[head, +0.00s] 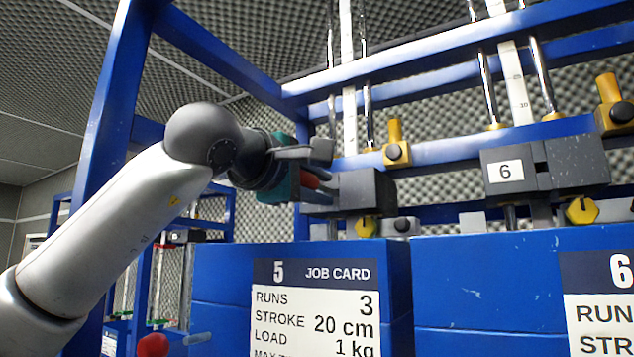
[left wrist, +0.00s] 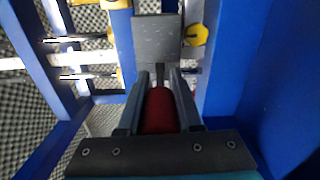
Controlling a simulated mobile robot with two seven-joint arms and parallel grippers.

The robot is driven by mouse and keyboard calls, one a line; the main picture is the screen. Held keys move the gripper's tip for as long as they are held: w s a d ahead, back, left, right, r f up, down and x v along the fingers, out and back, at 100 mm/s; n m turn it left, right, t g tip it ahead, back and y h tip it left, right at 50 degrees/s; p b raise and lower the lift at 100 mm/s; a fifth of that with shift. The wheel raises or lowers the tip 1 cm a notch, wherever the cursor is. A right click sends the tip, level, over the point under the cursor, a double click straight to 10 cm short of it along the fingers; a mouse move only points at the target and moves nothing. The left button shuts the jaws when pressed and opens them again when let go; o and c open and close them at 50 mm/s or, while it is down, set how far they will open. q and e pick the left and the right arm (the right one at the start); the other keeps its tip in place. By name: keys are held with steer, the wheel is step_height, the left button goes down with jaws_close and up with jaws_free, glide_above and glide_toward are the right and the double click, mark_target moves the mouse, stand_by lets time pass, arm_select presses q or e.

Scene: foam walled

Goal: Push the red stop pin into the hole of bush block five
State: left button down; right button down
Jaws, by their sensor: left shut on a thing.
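My left gripper (head: 318,188) is shut on the red stop pin (head: 309,180), of which only a small red part shows between the fingers in the head view. In the left wrist view the red pin (left wrist: 158,110) lies lengthwise between the two dark fingers (left wrist: 160,82). The dark grey bush block five (head: 365,190) is just right of the fingertips, above the job card marked 5. The block (left wrist: 157,36) is straight ahead in the left wrist view. The hole and the pin's tip are hidden, so I cannot tell whether they meet. My right gripper is not in view.
Blue frame posts (head: 110,130) and beams surround the block. The block marked 6 (head: 540,168) is to the right. Yellow knobs (head: 366,227) sit below the blocks and a yellow clamp (head: 396,145) above. Blue panels with job cards (head: 315,300) stand below.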

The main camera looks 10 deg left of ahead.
arm_select(q)
steer(key=shift+p+x, duration=0.65)
steer(key=shift+x, duration=0.5)
steer(key=c, duration=0.5)
jaws_free()
steer(key=b+v, duration=0.6)
steer(key=v, duration=0.9)
